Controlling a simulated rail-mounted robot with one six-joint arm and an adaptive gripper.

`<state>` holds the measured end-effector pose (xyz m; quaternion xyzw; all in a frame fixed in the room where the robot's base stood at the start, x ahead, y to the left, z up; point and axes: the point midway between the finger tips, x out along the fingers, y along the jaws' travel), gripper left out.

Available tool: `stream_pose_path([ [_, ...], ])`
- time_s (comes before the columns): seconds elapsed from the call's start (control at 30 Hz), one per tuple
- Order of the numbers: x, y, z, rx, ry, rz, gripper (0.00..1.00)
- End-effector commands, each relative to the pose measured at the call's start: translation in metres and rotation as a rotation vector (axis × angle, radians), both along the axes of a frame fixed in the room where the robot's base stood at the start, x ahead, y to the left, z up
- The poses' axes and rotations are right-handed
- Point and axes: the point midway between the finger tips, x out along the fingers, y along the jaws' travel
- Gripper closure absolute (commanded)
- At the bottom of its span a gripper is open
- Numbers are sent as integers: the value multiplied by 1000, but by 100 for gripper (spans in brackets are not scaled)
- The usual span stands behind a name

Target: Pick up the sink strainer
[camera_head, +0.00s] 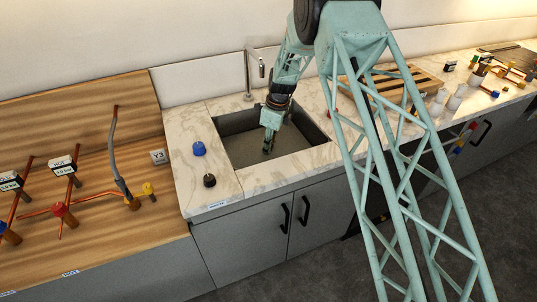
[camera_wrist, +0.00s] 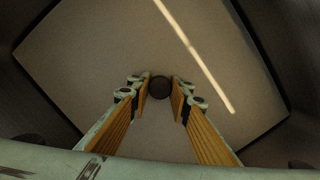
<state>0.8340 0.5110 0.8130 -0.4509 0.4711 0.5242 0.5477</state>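The sink strainer (camera_wrist: 160,87) shows in the wrist view as a small dark round piece on the sink floor. It lies in line with the gap between my fingertips. My gripper (camera_wrist: 160,95) is open, with one wooden-faced finger on each side of the strainer. I cannot tell whether the fingers touch it. In the head view my gripper (camera_head: 267,150) reaches down into the grey sink (camera_head: 300,142), close to its floor. The strainer is not clearly visible in the head view.
A faucet (camera_head: 249,75) stands behind the sink. A blue knob (camera_head: 199,149) and a black knob (camera_head: 209,180) sit on the marble counter left of the sink. A slatted wooden rack (camera_head: 400,85) lies to the right. Sink walls surround my gripper.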

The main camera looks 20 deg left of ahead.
Motion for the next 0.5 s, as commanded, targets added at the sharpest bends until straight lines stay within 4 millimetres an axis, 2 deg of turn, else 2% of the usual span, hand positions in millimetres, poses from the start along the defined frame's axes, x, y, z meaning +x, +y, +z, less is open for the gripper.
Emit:
stream_pose_path([
  [0.5,0,0,4,0,0,0,93],
])
